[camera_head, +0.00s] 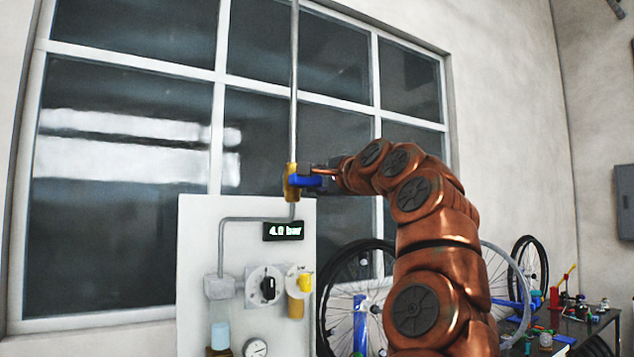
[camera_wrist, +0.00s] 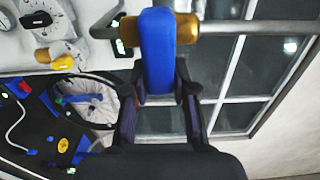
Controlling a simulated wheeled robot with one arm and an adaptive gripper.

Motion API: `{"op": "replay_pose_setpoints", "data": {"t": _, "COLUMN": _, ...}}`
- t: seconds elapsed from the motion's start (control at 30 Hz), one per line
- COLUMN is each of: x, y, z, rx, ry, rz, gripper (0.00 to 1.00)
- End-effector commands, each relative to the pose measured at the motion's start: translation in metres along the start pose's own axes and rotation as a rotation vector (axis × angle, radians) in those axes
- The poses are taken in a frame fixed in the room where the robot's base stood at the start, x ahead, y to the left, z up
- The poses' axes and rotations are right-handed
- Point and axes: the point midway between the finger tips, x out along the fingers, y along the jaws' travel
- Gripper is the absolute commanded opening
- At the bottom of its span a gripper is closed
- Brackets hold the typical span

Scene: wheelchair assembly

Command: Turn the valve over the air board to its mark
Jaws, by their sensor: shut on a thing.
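The valve has a brass body (camera_head: 291,186) on a vertical pipe above the white air board (camera_head: 193,235). Its blue handle (camera_head: 308,181) points right, roughly level and across the pipe. My gripper (camera_head: 320,177) comes from the right and is at the handle's outer part. In the wrist view the blue handle (camera_wrist: 157,45) runs between the two fingers of my gripper (camera_wrist: 160,80), which is shut on it. The brass body (camera_wrist: 187,28) shows behind the handle there. The display (camera_head: 283,231) on the board reads 4.0 bar. I cannot make out the mark.
The board carries a black knob (camera_head: 267,288), a yellow-topped part (camera_head: 305,282) and a gauge (camera_head: 255,347) below the valve. A large window (camera_head: 120,150) stands behind. Wheels (camera_head: 357,290) and a cluttered table (camera_head: 585,325) are at the lower right.

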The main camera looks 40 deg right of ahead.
Motion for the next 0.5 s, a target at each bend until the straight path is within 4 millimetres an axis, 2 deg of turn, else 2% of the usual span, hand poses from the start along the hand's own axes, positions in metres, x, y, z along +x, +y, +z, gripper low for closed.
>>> {"op": "replay_pose_setpoints", "data": {"t": 0.3, "x": 0.0000, "y": -0.0001, "z": 0.0000, "rx": 0.002, "ry": 0.000, "rz": 0.000, "gripper": 0.00}}
{"op": "replay_pose_setpoints", "data": {"t": 0.33, "x": 0.0000, "y": -0.0001, "z": 0.0000, "rx": 0.002, "ry": 0.000, "rz": 0.000, "gripper": 0.29}}
{"op": "replay_pose_setpoints", "data": {"t": 0.5, "x": 0.0001, "y": 0.0001, "z": -0.0001, "rx": 0.001, "ry": 0.000, "rz": 0.000, "gripper": 0.47}}
